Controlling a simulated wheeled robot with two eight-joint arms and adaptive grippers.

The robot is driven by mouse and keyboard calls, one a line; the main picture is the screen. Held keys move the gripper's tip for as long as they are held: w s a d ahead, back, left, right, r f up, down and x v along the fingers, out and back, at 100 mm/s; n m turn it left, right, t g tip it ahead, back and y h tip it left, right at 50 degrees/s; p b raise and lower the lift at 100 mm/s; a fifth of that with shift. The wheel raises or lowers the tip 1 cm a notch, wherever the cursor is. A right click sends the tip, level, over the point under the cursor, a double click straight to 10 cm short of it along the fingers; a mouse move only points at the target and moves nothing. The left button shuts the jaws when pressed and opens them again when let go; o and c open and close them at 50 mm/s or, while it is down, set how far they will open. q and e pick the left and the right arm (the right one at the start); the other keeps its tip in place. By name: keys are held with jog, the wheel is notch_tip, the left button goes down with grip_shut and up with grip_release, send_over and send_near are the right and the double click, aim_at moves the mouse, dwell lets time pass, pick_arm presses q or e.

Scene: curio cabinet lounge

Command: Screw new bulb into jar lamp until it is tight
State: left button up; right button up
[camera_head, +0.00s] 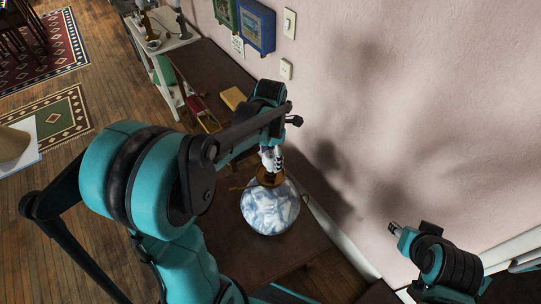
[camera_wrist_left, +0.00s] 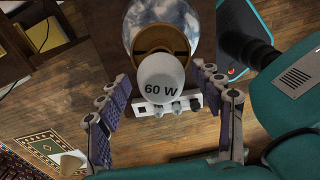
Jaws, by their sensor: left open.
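The jar lamp (camera_head: 270,208) is a round blue-and-white marbled jar with a brass top, standing on the dark wooden table. It also shows at the top of the left wrist view (camera_wrist_left: 133,17), with its brass collar (camera_wrist_left: 177,42). A white bulb marked "60 W" (camera_wrist_left: 162,80) sits at the collar; how deep it is seated is hidden. My left gripper (camera_head: 271,158) is directly over the lamp top. In the left wrist view its fingers (camera_wrist_left: 161,82) are open, one on each side of the bulb, with visible gaps. My right gripper (camera_head: 394,228) is away at the lower right, near the wall.
A yellow box (camera_head: 233,98) and a red-edged tray (camera_head: 205,115) lie farther back on the table (camera_head: 213,72). A white shelf (camera_head: 165,46) stands beyond. The pink wall (camera_head: 400,100) runs along the right. A white power strip (camera_wrist_left: 195,103) shows below the bulb in the wrist view.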

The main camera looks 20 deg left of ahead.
pick_arm(q)
jog(key=n, duration=0.5)
grip_shut()
jog(key=m, duration=0.4)
jog(key=shift+m, duration=0.4)
jog(key=m, duration=0.4)
jog(key=shift+m, duration=0.4)
jog(key=m, duration=0.4)
jog(key=shift+m, duration=0.4)
jog(key=m, duration=0.3)
jog(key=shift+f, duration=0.1)
jog(key=m, duration=0.6)
jog(key=shift+m, duration=0.4)
jog(key=m, duration=0.5)
jog(key=shift+m, duration=0.3)
